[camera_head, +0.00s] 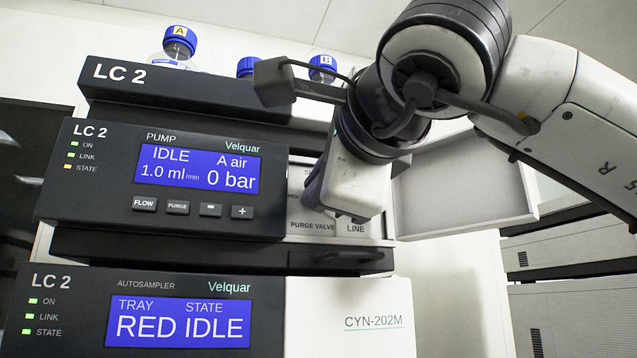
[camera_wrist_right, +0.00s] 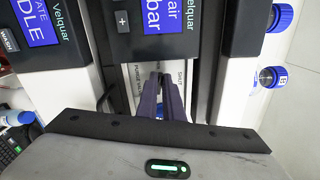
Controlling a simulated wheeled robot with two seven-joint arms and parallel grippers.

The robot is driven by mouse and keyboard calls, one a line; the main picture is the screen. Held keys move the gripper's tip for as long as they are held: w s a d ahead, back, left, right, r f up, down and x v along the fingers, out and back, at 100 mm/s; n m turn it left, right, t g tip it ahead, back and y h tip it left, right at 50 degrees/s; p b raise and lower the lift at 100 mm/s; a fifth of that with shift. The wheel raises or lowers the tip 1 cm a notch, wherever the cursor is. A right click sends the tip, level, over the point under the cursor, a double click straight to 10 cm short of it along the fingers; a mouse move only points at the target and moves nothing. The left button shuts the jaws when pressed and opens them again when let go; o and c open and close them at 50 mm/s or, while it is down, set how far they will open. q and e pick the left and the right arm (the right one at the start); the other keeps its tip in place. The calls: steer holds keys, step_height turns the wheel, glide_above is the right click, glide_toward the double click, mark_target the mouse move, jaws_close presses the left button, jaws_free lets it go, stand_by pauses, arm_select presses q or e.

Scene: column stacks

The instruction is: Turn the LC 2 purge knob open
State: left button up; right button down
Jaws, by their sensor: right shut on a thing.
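The LC 2 pump module (camera_head: 160,185) carries a blue display (camera_head: 200,169) reading IDLE, A air, 1.0 ml/min and 0 bar. Its valve panel (camera_head: 312,226), lettered PURGE VALVE and LINE, lies right of the display. My right gripper (camera_head: 314,188) reaches this panel from the right and covers part of it. In the right wrist view, its two dark fingers (camera_wrist_right: 161,78) are close together against the pale panel (camera_wrist_right: 140,76). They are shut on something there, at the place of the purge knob. The knob itself is hidden by the fingers, so its angle cannot be told. My left gripper is not in view.
Below is the autosampler (camera_head: 150,312), showing TRAY RED and STATE IDLE. Blue-capped bottles A (camera_head: 180,40) and B (camera_head: 322,68) stand on top of the stack. An open white panel (camera_head: 465,190) hangs right of my gripper. Another grey stack (camera_head: 570,300) stands at lower right.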

steer(key=shift+n, duration=1.1)
steer(key=c, duration=1.9)
jaws_free()
steer(key=shift+f, duration=0.1)
steer(key=shift+s, duration=0.1)
steer(key=b+v, duration=0.3)
steer(key=v, duration=0.7)
